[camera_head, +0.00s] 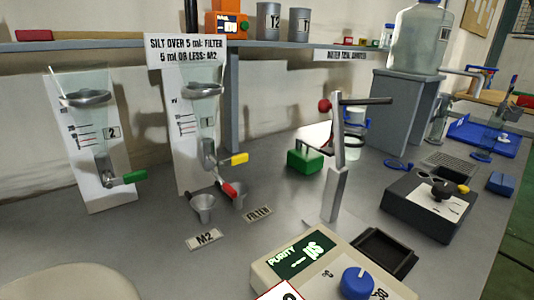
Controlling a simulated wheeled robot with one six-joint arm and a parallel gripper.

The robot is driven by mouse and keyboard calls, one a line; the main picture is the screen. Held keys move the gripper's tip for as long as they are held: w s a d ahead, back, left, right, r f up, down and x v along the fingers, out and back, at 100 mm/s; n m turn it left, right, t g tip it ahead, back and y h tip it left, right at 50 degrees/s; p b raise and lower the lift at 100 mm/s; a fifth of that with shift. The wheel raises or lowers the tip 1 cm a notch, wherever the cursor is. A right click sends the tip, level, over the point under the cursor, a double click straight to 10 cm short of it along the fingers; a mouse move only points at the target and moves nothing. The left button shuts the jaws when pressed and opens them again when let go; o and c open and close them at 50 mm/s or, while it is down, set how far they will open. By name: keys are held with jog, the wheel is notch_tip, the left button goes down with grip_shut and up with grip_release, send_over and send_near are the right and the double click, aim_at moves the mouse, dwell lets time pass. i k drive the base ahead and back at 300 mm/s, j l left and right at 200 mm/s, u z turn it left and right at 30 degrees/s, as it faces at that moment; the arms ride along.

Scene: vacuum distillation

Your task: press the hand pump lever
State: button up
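A grey upright post (336,185) stands right of the middle of the bench. A red ball knob (324,105) and a dark horizontal bar (366,101) show at its top; this looks like the hand pump with its lever, but I cannot be sure. The bar points to the right, roughly level. A thin dark arm also shows lower on the post's left. My gripper is not in view, and nothing is seen touching the post or the bar.
A purity meter with a blue knob (357,282) is in front of the post. A green block (305,160) stands behind it. A black control box (431,203) is to the right, and two graduated funnels on white boards (88,170) are to the left.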

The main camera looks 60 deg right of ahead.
aim_at(328, 151)
jog(key=k+z, duration=0.1)
jog(key=z, duration=1.65)
